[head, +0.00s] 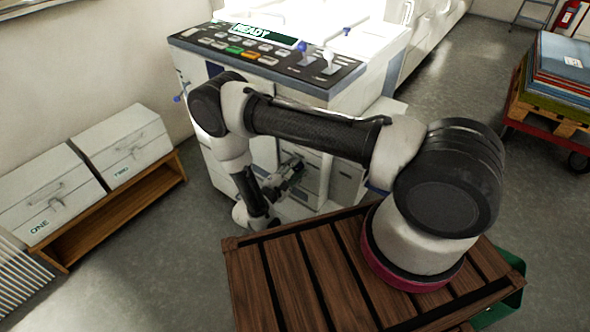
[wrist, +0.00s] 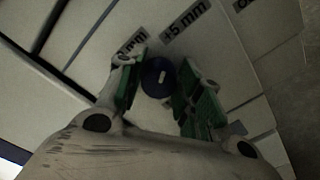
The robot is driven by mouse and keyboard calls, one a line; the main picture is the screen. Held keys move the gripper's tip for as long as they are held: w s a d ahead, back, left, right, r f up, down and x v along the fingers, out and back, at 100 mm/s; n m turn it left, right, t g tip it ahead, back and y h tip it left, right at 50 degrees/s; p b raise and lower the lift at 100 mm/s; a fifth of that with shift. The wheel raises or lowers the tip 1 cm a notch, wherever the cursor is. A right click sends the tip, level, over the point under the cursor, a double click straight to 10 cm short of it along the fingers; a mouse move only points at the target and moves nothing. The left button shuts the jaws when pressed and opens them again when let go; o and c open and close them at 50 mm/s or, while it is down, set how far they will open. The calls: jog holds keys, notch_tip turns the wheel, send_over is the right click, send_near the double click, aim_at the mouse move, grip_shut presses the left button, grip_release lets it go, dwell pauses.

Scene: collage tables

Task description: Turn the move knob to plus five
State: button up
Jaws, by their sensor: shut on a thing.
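The move knob (wrist: 158,77) is round and dark blue with a short white mark that slants to the upper right. It sits on the pale machine face between the green-padded fingers of my gripper (wrist: 157,90), which is shut on it. A "+5 mm" label (wrist: 187,20) is above and right of the knob. Another label ending in "mm" (wrist: 133,42) is above left, partly hidden by the left finger. In the head view my gripper (head: 292,172) is low against the front of the machine (head: 345,185); the knob is hidden there.
The machine's top panel (head: 265,52) has buttons, levers and a display reading "READY" (head: 264,34). Two boxes marked ONE (head: 50,190) and TWO (head: 120,145) stand on a wooden bench (head: 120,212) at left. A loaded pallet cart (head: 550,122) is at right. Floor between is clear.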

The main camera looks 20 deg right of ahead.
jog(key=shift+m, duration=0.3)
jog(key=o, duration=1)
jog(key=v, duration=1.2)
